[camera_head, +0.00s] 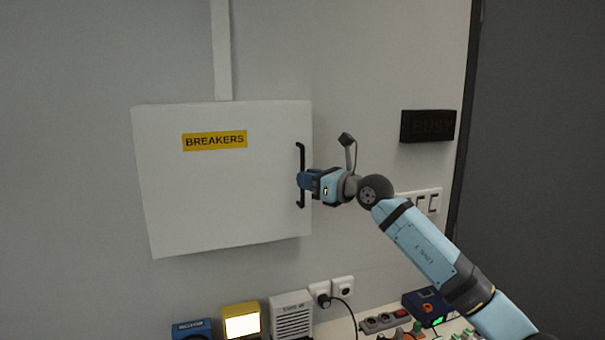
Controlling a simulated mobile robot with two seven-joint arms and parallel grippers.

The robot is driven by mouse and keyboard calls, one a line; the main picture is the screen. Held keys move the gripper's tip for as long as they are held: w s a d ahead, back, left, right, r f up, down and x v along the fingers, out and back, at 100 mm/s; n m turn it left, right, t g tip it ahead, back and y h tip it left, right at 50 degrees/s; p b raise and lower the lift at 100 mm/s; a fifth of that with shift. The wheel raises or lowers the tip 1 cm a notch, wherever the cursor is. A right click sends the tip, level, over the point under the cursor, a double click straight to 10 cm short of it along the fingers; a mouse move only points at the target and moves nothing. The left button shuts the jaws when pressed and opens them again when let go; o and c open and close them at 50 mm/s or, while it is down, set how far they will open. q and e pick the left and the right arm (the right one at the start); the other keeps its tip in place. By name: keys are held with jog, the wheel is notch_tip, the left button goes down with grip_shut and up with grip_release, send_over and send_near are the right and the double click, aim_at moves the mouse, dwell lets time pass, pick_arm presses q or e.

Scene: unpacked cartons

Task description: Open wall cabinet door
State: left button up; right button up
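A white wall cabinet (230,190) with a yellow "BREAKERS" label hangs on the grey wall. Its door looks closed. A black vertical bar handle (302,155) is on the right side of the door. My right gripper (302,181) is at the lower middle of the handle, coming from the right. Its fingers overlap the bar in the picture; whether they are closed on it is too small to tell. My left gripper is not in view.
Below the cabinet stand a yellow lit box (241,321), a blue box (192,329) and a white vented box (291,315). Wall sockets with a black plug (323,299) and a power strip (384,322) are to the right. A dark sign (428,126) hangs at right.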

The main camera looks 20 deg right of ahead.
jog(key=shift+x, duration=1)
grip_shut()
jog(key=shift+s, duration=0.15)
